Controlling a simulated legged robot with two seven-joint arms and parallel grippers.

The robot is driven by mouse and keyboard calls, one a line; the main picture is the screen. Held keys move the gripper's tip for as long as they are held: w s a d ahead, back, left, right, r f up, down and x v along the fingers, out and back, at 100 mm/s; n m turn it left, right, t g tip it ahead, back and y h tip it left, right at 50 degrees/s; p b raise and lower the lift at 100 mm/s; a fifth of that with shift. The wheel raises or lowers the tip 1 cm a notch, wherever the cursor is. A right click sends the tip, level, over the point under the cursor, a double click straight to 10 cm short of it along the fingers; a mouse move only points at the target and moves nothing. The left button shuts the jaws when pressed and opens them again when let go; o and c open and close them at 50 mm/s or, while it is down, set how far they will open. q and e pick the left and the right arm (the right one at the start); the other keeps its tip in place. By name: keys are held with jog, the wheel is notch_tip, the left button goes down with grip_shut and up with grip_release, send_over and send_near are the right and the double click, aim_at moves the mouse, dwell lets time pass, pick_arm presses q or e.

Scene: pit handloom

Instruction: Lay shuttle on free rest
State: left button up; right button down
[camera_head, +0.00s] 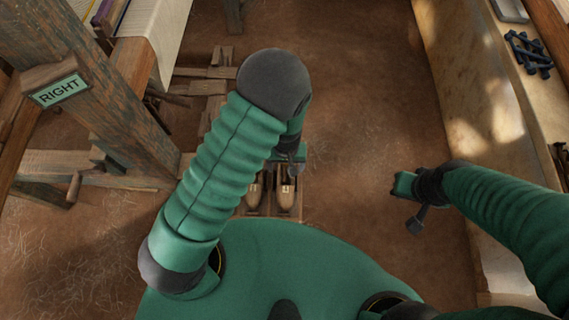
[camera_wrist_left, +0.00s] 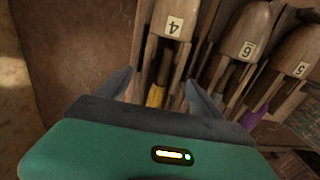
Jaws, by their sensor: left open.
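In the left wrist view, several wooden shuttles lie side by side in a wooden rack. The shuttle numbered 4 (camera_wrist_left: 169,27), with yellow thread, lies ahead between the fingertips of my left gripper (camera_wrist_left: 158,82). The gripper is open, and no contact shows. My arm hides the rest. I cannot pick out a free rest.
A ledge (camera_head: 520,85) at the right holds dark blue pieces (camera_head: 528,52). The floor (camera_head: 365,90) between is clear.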

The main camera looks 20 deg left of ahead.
pick_arm(q)
jog(key=shift+d+r+p, duration=0.1)
jog(key=shift+r+p, duration=0.2)
jog(key=shift+r, duration=0.15)
jog(key=r+p, duration=0.4)
jog(key=r, duration=0.1)
jog(key=shift+a+p, duration=0.35)
jog(key=shift+a, duration=0.05)
jog(key=shift+d+r+p, duration=0.15)
jog(key=shift+r+p, duration=0.6)
jog(key=shift+d+r+p, duration=0.2)
jog(key=shift+r+p, duration=0.1)
jog(key=shift+r, duration=0.05)
jog(key=shift+a, duration=0.15)
